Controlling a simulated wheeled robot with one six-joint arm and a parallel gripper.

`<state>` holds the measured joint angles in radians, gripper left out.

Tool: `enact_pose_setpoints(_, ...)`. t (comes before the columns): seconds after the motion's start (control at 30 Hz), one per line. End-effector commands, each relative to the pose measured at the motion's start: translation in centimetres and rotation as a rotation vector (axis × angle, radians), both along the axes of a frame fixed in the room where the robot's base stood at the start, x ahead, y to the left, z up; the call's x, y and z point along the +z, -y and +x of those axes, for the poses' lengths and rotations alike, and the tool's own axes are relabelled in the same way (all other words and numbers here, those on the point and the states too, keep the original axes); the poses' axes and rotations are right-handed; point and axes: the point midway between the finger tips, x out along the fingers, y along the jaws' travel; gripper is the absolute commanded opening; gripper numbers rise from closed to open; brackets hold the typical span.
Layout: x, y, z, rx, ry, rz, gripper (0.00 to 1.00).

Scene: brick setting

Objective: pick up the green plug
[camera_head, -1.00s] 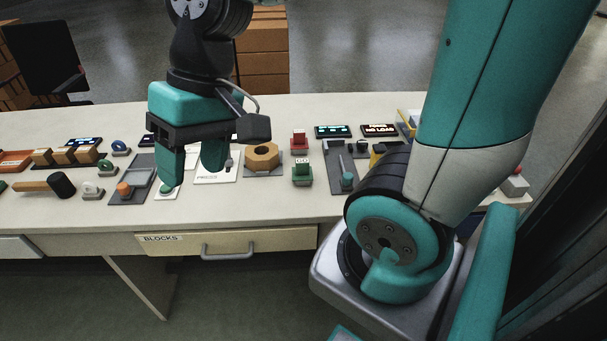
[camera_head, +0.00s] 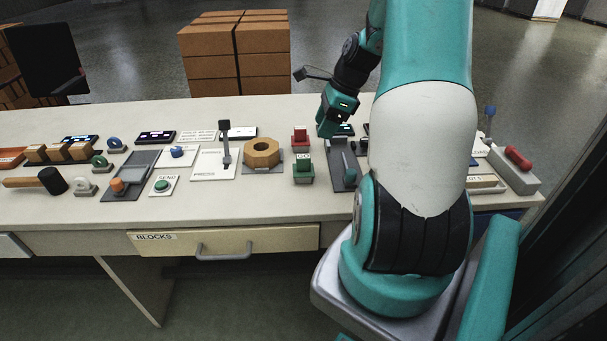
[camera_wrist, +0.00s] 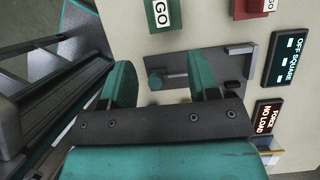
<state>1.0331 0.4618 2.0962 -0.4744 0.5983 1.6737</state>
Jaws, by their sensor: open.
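The green plug (camera_head: 303,175), a small green block with a white GO label, stands upright on the bench near the middle of the head view. It also shows at the top edge of the wrist view (camera_wrist: 156,29), partly cut off. My gripper (camera_head: 328,128) is above the bench, to the right of and behind the plug in the head view. In the wrist view, its two teal fingers (camera_wrist: 162,76) are apart with nothing held between them. The plug lies beyond the fingertips, untouched.
A similar red block (camera_head: 300,137) stands just behind the plug. Small displays line the back. Bare bench lies in front of the plug.

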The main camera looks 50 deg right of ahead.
Motion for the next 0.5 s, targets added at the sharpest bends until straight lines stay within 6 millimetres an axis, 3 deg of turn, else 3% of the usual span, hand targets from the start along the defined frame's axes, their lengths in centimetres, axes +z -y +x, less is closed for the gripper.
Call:
enact_pose_setpoints(0.03, -1.4, -0.4, 0.4, 0.004, -0.002, 0.004, 0.55)
enact_pose_setpoints(0.2, -4.5, -1.3, 1.4, 0.004, -0.002, 0.002, 0.55)
enact_pose_setpoints(0.5, -6.8, -1.9, 2.3, 0.004, -0.001, 0.0, 0.55)
